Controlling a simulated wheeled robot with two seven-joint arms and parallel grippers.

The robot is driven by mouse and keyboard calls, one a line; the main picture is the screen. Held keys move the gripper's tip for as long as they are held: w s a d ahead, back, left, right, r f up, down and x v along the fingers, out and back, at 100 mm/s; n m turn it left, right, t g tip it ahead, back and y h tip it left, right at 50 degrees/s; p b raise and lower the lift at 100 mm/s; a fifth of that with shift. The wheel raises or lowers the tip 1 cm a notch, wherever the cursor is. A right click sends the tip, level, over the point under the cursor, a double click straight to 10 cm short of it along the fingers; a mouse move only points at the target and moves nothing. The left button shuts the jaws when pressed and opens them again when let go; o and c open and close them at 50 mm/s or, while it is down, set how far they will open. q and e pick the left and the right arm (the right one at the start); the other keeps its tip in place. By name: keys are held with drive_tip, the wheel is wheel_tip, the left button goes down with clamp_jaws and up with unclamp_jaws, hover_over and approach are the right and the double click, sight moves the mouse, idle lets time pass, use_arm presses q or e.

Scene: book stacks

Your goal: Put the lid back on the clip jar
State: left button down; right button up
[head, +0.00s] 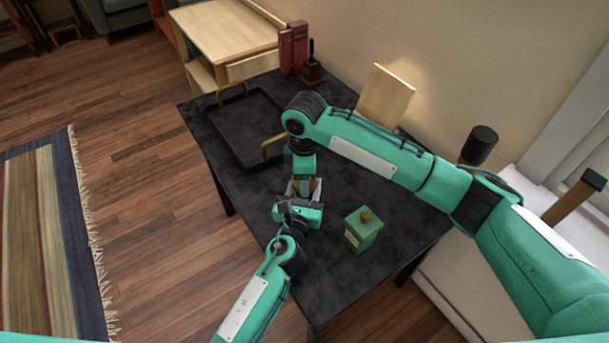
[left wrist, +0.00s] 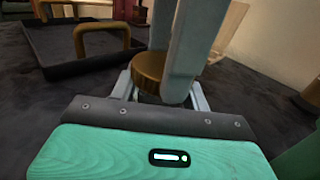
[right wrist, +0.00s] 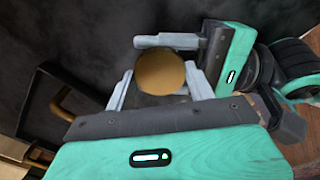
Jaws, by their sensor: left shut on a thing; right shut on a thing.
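The gold round lid (left wrist: 147,68) shows in the left wrist view above a darker jar body (left wrist: 150,97), mostly hidden by fingers. The right wrist view shows the lid's flat top (right wrist: 160,73) from above. My right gripper (head: 304,186) reaches down from above, shut on the lid. My left gripper (head: 298,208) comes in from the front edge of the table, shut on the jar. The two grippers are close together. The lid appears lined up over the jar; I cannot tell whether it is fully seated.
A green canister with a round knob (head: 359,237) stands right of the grippers on the black table (head: 405,235). A black tray (head: 238,122) with brass handles lies behind them. Red books (head: 292,48), a stamp (head: 312,70) and a wooden stand (head: 386,93) are at the back.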

drive_tip(key=shift+w, duration=0.1)
idle(0.3)
drive_tip(key=o, duration=1.1)
drive_tip(key=shift+r, duration=0.15)
wheel_tip(320, 180, up, 4)
drive_tip(key=shift+r, duration=0.15)
drive_tip(key=shift+c, duration=0.6)
drive_tip(key=n, duration=0.1)
drive_tip(key=r+n, duration=0.1)
drive_tip(key=n, duration=0.3)
drive_tip(key=shift+r, duration=0.35)
drive_tip(key=n, duration=0.2)
drive_tip(key=r+n, duration=0.1)
drive_tip(key=n, duration=0.3)
drive_tip(key=shift+r, duration=0.4)
